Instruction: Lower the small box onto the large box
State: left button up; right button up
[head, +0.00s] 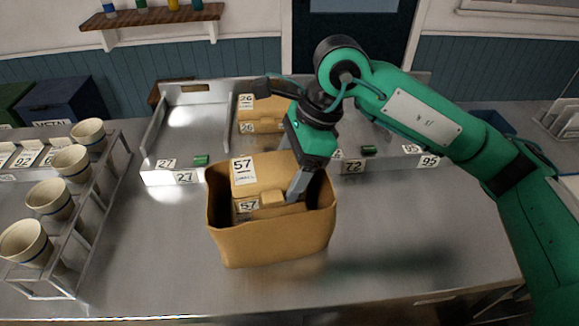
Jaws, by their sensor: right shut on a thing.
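The large box (270,245) is a tan, open-topped container with an uneven rim, standing on the steel counter. Inside its rim is the small box (275,170), a tan carton with a white label reading 57 and small print. A second 57 label and a small tan block (272,198) show lower at its front. My right gripper (296,188) reaches down into the opening from above and is shut on the small box. The small box's underside is hidden, so I cannot tell whether it touches the large box. My left gripper is not in view.
Steel trays labelled 27 (184,178), 72 and 95 stand behind; a tan box labelled 26 (262,118) is in the middle one. A rack (92,215) of several cups is at left. The counter's right front is clear.

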jog(key=shift+f+b, duration=0.45)
jog(key=shift+f, duration=0.05)
jog(key=o, duration=1.1)
jog(key=shift+o, duration=0.2)
